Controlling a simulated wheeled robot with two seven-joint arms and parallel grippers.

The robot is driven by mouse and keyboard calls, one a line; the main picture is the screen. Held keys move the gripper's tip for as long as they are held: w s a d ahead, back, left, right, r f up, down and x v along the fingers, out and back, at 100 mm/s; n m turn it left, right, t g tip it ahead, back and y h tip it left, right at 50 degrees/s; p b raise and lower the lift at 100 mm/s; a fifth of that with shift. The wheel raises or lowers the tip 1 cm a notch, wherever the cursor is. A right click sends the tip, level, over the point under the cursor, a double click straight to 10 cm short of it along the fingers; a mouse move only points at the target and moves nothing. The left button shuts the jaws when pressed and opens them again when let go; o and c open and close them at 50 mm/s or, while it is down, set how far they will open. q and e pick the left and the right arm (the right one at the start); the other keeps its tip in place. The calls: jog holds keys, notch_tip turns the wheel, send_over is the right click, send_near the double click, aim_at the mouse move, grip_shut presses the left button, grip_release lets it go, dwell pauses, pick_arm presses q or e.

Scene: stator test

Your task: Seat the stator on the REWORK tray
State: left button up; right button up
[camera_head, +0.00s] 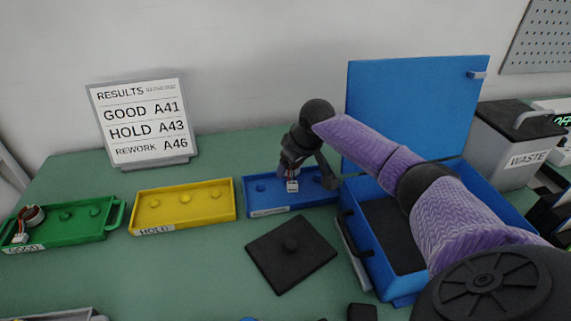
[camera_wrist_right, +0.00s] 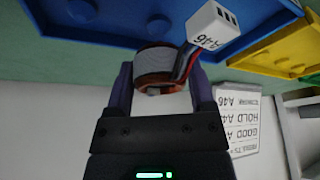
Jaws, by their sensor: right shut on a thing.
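My right gripper (camera_head: 293,172) is at the blue tray (camera_head: 268,210), coming in from the right. The tray's label is too small to read; round pegs stand in it. In the right wrist view my gripper (camera_wrist_right: 160,90) is shut on a stator (camera_wrist_right: 158,66), a grey ring with copper-coloured edges. Its wires run to a white connector (camera_wrist_right: 212,28) marked A46, also seen in the head view (camera_head: 292,186). The blue tray (camera_wrist_right: 110,32) lies just beyond the stator. I cannot tell whether the stator touches a peg. My left gripper is not in view.
A results sign (camera_head: 140,122) reads GOOD A41, HOLD A43, REWORK A46. The yellow HOLD tray (camera_head: 187,224) is empty; the green GOOD tray (camera_head: 75,236) holds another stator (camera_head: 33,216). A black plate (camera_head: 291,262), an open blue case (camera_head: 420,110) and a WASTE bin (camera_head: 510,145) stand nearby.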

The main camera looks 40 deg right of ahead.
jog(key=shift+f, duration=0.4)
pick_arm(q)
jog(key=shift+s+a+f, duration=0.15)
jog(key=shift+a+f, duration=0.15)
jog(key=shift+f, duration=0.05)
pick_arm(e)
jog(key=shift+r, duration=0.1)
jog(key=shift+f, duration=0.2)
jog(key=shift+f+b, duration=0.35)
jog(key=shift+f, duration=0.4)
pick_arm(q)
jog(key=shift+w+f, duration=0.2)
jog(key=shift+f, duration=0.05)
pick_arm(e)
jog(key=shift+f, duration=0.1)
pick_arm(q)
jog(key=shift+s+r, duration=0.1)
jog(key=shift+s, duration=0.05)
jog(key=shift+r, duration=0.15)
pick_arm(e)
jog(key=shift+f, duration=0.2)
